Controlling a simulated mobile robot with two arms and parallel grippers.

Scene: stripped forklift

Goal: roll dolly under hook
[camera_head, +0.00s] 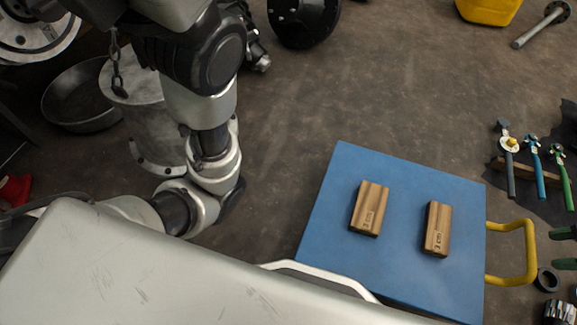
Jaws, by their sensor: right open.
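The dolly (390,165) is a flat blue platform on the floor at the lower right, with a yellow bar handle (527,252) on its right side. Two wooden blocks (369,208) (437,228) marked "3 cm" lie apart on it. My right gripper (565,249) shows only as two dark fingertips at the right edge, apart and open, just right of the handle and not touching it.
A grey metal cylinder (150,140) and a round pan (72,97) stand at the left. A black wheel-like part (303,20) and a yellow container (489,10) are at the back. Several tools (535,160) lie at the right. Floor behind the dolly is clear.

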